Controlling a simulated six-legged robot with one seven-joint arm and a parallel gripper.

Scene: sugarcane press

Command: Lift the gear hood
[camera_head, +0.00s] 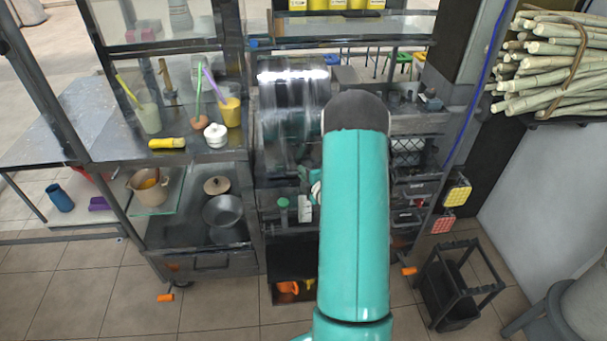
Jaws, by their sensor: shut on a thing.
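A shiny, pale metal cover, which looks like the gear hood (290,98), is on the press in the middle of the view. Its top edge is bright, and its front looks streaked and partly see-through. My teal arm with a dark elbow covers the right side of the press. A small teal and white part of my gripper (315,188) shows just left of the arm, low in front of the press. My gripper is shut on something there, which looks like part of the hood. The fingertips and the point of contact are hidden behind my arm.
Pans and pots sit on shelves below. Sugarcane stalks (550,60) are stacked at upper right. Tiled floor is clear at lower left.

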